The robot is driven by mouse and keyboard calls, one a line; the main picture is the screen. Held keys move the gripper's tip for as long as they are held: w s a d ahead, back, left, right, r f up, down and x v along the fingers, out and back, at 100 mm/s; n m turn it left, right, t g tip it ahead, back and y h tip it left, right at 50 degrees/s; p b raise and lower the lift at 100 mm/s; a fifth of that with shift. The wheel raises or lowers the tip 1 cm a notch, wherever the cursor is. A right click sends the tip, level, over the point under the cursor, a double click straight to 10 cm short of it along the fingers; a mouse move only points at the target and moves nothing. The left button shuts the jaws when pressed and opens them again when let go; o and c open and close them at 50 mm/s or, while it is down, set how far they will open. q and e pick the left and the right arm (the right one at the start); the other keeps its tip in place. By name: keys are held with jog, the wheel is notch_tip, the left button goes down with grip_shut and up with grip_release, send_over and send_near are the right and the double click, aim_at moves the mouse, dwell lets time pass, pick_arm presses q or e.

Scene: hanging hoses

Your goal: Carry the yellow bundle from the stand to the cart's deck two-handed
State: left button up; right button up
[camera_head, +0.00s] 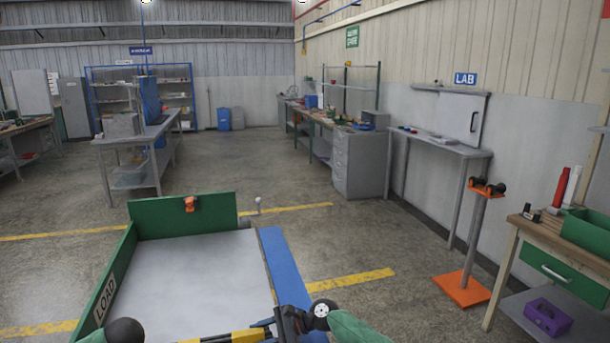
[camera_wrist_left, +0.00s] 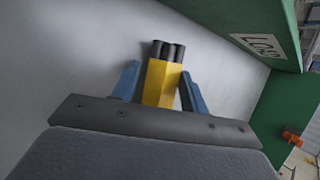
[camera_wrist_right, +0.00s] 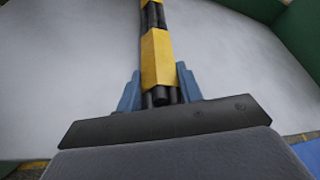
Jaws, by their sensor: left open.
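The yellow bundle (camera_head: 247,336), black tubes with yellow sleeves, lies across the near part of the cart's deck (camera_head: 205,265) at the bottom of the head view. Whether it touches the deck is unclear. In the left wrist view, a yellow sleeve (camera_wrist_left: 161,84) with black tube ends is between the blue fingers of my open left gripper (camera_wrist_left: 160,88). In the right wrist view, the bundle (camera_wrist_right: 157,60) runs away between the fingers of my right gripper (camera_wrist_right: 158,86). Those fingers are close beside it; their grip cannot be told. The left fingers are hidden in the head view.
The cart has a green LOAD wall (camera_head: 112,280) at left, a green end wall (camera_head: 180,216) and a blue right edge (camera_head: 283,265). The orange-based stand (camera_head: 463,285) at right holds black clamps but no bundle. A workbench (camera_head: 520,222) stands beside it.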

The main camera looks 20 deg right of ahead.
aim_at(271, 335)
pick_arm(q)
jog(key=shift+s+d+r, duration=0.2)
jog(key=shift+d+r, duration=0.35)
jog(key=shift+r, duration=0.25)
pick_arm(e)
jog(key=shift+s+d+f, duration=0.1)
jog(key=shift+d+f, duration=0.1)
jog(key=shift+d, duration=0.55)
jog(key=shift+s+d+f, duration=0.1)
jog(key=shift+d+f, duration=0.1)
jog(key=shift+d, duration=0.5)
pick_arm(q)
jog(key=shift+v, duration=1.35)
pick_arm(e)
jog(key=shift+d+r, duration=0.35)
jog(key=shift+d, duration=0.25)
jog(key=shift+d+r, duration=0.35)
jog(key=shift+d, duration=0.2)
pick_arm(q)
jog(key=shift+w+d+r, duration=0.1)
pick_arm(e)
jog(key=shift+r, duration=0.1)
jog(key=shift+a, duration=0.1)
pick_arm(q)
jog(key=o, duration=0.6)
jog(key=shift+c, duration=0.2)
pick_arm(e)
jog(key=shift+r, duration=0.1)
jog(key=shift+o, duration=0.4)
